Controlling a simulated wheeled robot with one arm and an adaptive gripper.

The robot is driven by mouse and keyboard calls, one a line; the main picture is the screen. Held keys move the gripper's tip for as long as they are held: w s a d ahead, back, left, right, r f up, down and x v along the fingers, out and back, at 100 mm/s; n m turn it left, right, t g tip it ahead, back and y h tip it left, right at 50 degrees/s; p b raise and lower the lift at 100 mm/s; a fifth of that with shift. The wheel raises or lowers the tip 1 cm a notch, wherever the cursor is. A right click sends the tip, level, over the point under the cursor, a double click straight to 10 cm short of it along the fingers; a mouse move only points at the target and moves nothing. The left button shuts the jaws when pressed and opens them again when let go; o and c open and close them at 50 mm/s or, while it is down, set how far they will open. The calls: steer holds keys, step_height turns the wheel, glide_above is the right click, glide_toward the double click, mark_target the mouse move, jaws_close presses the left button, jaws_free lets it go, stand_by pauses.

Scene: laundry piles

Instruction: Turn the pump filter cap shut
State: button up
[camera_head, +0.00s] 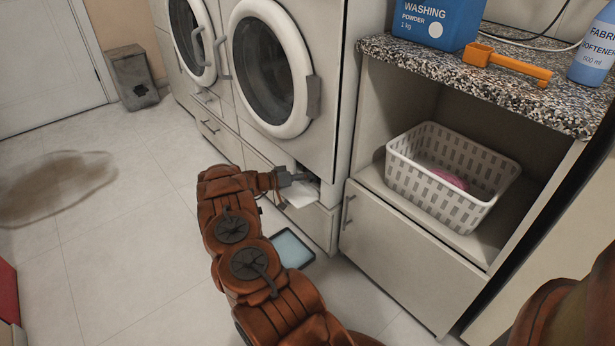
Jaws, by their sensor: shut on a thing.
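My gripper (289,178) is at the low front of the right-hand washing machine (270,65), at an opening near its lower right corner. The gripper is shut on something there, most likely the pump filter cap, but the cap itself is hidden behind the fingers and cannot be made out. A small white flap (301,194) hangs just below the gripper. My orange arm reaches up to it from the bottom of the picture.
A shallow dark tray (307,256) with pale blue liquid lies on the floor below. A white basket (437,207) with a pink item sits in the shelf at right. A blue washing powder box (413,32), orange scoop (478,55) and softener bottle (592,65) stand on the counter. Floor at left is open, with a brownish patch (55,183).

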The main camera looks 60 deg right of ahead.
stand_by(0.3)
steer(key=o, duration=0.9)
steer(key=v, duration=1.2)
